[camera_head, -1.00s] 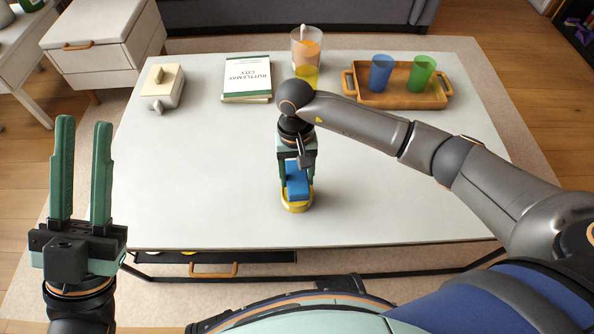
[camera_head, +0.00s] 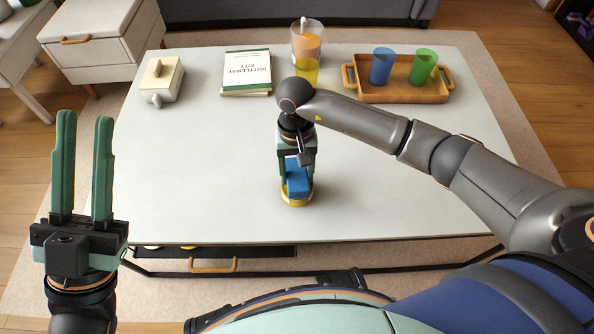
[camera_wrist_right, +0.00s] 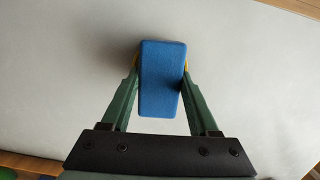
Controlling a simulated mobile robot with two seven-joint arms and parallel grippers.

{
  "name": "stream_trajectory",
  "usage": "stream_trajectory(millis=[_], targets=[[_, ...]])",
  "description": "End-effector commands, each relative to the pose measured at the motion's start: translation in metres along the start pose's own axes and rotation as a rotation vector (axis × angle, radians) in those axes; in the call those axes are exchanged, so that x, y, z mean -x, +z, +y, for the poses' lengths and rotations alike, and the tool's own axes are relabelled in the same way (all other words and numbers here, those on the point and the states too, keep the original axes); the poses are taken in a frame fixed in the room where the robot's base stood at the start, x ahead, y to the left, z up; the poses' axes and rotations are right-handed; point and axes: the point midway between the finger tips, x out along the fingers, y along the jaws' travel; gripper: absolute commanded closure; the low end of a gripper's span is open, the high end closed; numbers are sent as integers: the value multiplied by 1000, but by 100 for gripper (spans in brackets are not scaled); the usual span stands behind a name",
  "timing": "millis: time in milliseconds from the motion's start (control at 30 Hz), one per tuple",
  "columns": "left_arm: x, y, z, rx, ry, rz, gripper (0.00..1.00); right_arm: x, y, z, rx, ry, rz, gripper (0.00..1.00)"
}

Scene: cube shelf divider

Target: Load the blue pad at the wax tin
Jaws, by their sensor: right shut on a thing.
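The blue pad (camera_head: 297,183) is a small rectangular block over the yellow wax tin (camera_head: 297,203), which stands near the front edge of the table. My right gripper (camera_head: 297,176) comes down from above with its green fingers either side of the pad, shut on it. In the right wrist view the pad (camera_wrist_right: 162,80) sits between the fingers, and only slivers of the tin (camera_wrist_right: 187,64) show beside it. I cannot tell whether the pad touches the tin. My left gripper (camera_head: 85,118) is open and empty, left of the table.
A wooden tray (camera_head: 400,93) holds a blue cup (camera_head: 382,67) and a green cup (camera_head: 423,66). An orange-filled pitcher (camera_head: 306,45), a yellow cup (camera_head: 307,69), books (camera_head: 246,72) and a cream pot (camera_head: 161,80) stand toward the back. Much of the white table (camera_head: 200,170) is clear.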

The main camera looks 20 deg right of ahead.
Motion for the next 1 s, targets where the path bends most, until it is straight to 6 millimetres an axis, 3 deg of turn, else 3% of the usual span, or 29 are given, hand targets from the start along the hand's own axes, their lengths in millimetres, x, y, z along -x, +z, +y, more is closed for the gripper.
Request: stream_trajectory(millis=[500, 533, 833, 1000], targets=[[6, 6, 3, 0, 1, 1, 73, -8, -2, 0, 0, 0, 1, 100], [6, 5, 2, 0, 1, 1, 73, -7, -1, 0, 0, 0, 1, 37], [5, 5, 2, 0, 1, 1, 73, -7, -1, 0, 0, 0, 0, 4], [5, 5, 2, -1, 1, 1, 73, -7, -1, 0, 0, 0, 0, 4]])
